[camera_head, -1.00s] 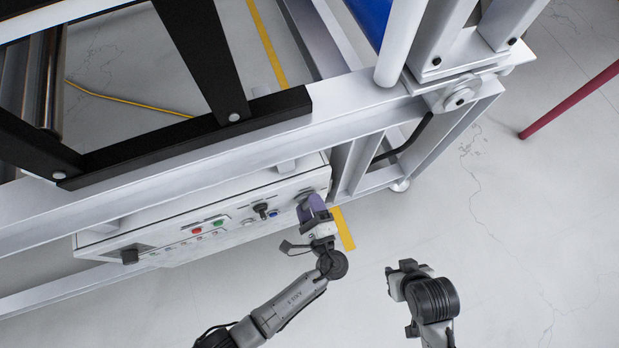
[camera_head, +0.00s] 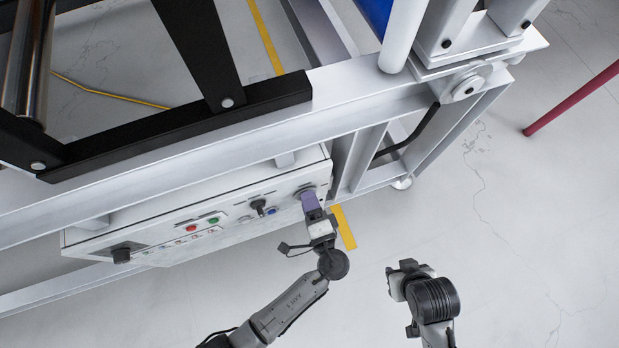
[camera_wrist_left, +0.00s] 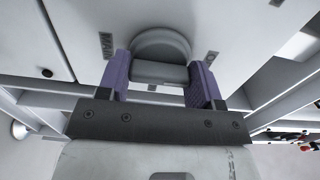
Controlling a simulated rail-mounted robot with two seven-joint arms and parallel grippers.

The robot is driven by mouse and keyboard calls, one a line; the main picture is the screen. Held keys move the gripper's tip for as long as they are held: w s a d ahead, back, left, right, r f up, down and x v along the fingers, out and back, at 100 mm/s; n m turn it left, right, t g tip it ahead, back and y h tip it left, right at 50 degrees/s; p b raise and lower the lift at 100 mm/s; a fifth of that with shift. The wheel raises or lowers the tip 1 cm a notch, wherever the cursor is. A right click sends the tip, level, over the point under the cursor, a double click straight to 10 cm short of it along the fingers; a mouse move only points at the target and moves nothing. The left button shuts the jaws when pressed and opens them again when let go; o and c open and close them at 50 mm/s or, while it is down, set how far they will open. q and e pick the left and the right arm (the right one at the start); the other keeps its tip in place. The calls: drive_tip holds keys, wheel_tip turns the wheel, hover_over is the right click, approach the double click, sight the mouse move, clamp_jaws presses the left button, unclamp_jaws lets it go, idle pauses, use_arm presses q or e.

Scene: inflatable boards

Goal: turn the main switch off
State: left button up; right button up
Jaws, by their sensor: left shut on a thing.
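The main switch is a grey round knob with a raised bar handle (camera_wrist_left: 160,73), beside a label reading MAIN (camera_wrist_left: 106,45) in the left wrist view. It sits at the right end of the white control panel (camera_head: 165,238). My left gripper (camera_head: 310,201) has purple fingers, which also show in the left wrist view (camera_wrist_left: 160,64). They are shut on the handle, one on each side. In the head view the fingers partly hide the knob. My right gripper (camera_head: 403,285) hangs apart from the panel, over the floor; its fingers do not show clearly.
The panel also carries a black knob (camera_head: 259,206), a red button (camera_head: 191,228), a green button (camera_head: 213,220) and a black part (camera_head: 122,256) at its left end. A grey frame beam (camera_head: 350,104) runs above it.

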idle(0.4)
use_arm(q)
drive_tip(key=o, duration=0.9)
drive_tip(key=p+v, duration=0.4)
drive_tip(key=v, duration=1)
drive_tip(key=shift+w+p, duration=0.1)
drive_tip(key=shift+p, duration=0.3)
